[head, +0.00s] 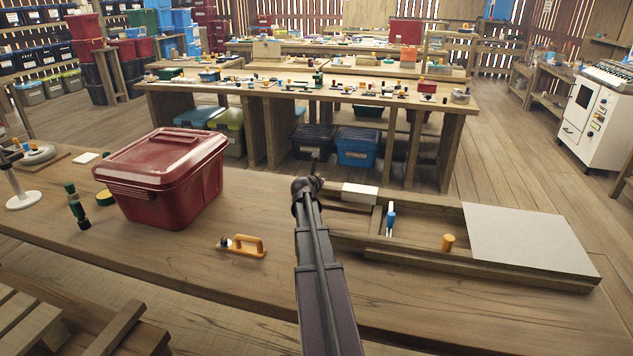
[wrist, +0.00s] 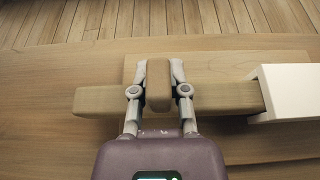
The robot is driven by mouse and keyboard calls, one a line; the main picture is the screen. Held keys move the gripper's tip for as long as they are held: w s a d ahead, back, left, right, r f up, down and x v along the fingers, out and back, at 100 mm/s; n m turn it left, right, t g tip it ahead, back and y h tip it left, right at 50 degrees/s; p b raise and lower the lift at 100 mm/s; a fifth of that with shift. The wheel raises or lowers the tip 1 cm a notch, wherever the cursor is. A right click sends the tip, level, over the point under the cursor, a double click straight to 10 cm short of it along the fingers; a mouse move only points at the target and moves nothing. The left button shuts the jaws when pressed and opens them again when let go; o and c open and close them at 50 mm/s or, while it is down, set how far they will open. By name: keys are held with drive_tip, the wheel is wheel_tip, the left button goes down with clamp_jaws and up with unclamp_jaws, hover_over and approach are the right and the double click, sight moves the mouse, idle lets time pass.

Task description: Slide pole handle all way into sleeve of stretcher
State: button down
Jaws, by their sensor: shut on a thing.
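In the wrist view, a wooden pole (wrist: 225,96) lies left to right, with an upright wooden handle (wrist: 158,95) on it. My gripper (wrist: 158,76) is shut on this handle, one finger on each side. The pole's right end meets the opening of a white sleeve (wrist: 293,95); how deep it sits inside is hidden. A bare length of pole shows between handle and sleeve. In the head view, the white sleeve (head: 360,193) is just right of my gripper (head: 313,168), on a wooden frame (head: 470,268). My arm hides the pole and handle there.
A red lidded bin (head: 165,180) stands left on the bench (head: 170,265). A blue-and-white item (head: 390,220), an orange peg (head: 448,242) and a grey panel (head: 525,238) are at the right. Bare bench lies at the front.

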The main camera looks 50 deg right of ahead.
sight(337, 187)
drive_tip(key=shift+s+d, duration=0.5)
drive_tip(key=shift+s, duration=0.5)
drive_tip(key=shift+s+d, duration=0.5)
drive_tip(key=shift+s, duration=0.45)
drive_tip(key=shift+s+d, duration=0.5)
drive_tip(key=shift+s, duration=0.5)
idle(1.0)
drive_tip(key=c, duration=0.5)
unclamp_jaws()
drive_tip(key=shift+c, duration=0.2)
drive_tip(key=shift+s, duration=0.15)
